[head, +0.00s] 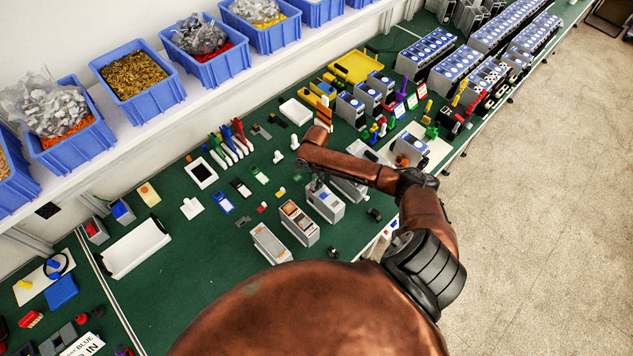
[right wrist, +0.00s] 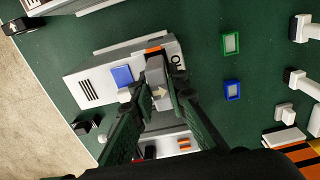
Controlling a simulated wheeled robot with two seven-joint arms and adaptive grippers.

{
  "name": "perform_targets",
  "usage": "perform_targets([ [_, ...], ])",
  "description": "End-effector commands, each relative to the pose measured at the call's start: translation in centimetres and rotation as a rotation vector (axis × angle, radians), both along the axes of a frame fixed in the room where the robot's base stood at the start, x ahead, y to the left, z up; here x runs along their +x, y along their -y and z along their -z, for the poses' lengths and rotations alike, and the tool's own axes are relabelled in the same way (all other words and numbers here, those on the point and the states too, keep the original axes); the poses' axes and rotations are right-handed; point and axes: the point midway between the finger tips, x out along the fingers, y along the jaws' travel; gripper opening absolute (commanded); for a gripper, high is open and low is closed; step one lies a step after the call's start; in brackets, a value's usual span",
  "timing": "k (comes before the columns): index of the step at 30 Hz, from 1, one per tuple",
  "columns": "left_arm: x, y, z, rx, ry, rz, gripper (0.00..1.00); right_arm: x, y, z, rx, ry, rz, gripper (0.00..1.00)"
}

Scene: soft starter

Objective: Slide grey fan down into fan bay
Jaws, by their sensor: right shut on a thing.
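My right gripper (right wrist: 153,92) is shut on the grey fan (right wrist: 156,72), a small grey block with a pale arrow on it. The fan is at the end of a grey soft starter (right wrist: 100,78) that has a blue square and vent slots, near an orange edge. Fingers and fan cover the fan bay; I cannot tell how deep the fan sits. In the head view the right gripper (head: 316,184) is over the soft starter (head: 326,206), and the fan is too small to make out. My left gripper is not in view.
Two more grey units (head: 299,223) stand just left of the soft starter. Small parts, such as a blue frame (right wrist: 232,90) and a green frame (right wrist: 231,43), lie on the green bench. Blue bins (head: 137,80) line the shelf. Open green surface (head: 180,285) lies at front left.

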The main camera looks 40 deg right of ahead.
Motion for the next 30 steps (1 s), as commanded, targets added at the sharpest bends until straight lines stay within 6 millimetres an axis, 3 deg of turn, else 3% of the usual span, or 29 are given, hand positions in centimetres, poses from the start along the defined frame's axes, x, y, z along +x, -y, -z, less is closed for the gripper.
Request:
perform_targets([
  [30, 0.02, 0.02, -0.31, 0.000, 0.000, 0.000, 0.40, 0.00, -0.03, 1.11, 0.000, 0.000, 0.000, 0.00],
])
